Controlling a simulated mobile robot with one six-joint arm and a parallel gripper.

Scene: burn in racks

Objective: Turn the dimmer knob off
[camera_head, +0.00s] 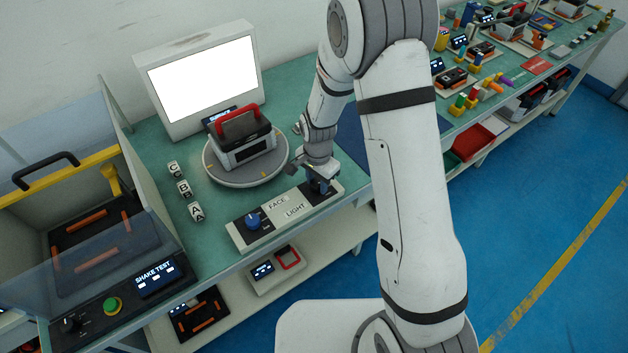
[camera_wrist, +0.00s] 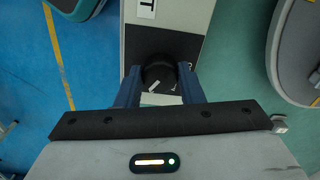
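The white and dark control box (camera_head: 270,232) lies along the front edge of the bench, with labels FACE and LIGHT. A blue knob (camera_head: 253,221) stands at its FACE end. My gripper (camera_head: 318,184) points down over the LIGHT end and hides the knob there. In the wrist view, a round dark knob (camera_wrist: 160,75) with small white marks sits between the two blue fingers of my gripper (camera_wrist: 160,80). The fingers are apart, one on each side of it. I cannot tell whether they touch it.
A turntable (camera_head: 245,183) carries a device with a red handle (camera_head: 237,119) just behind the box. A lit white panel (camera_head: 205,80) stands at the back. Lettered cubes (camera_head: 184,189) and a shake-test enclosure (camera_head: 100,290) are to the left. Blue floor lies in front.

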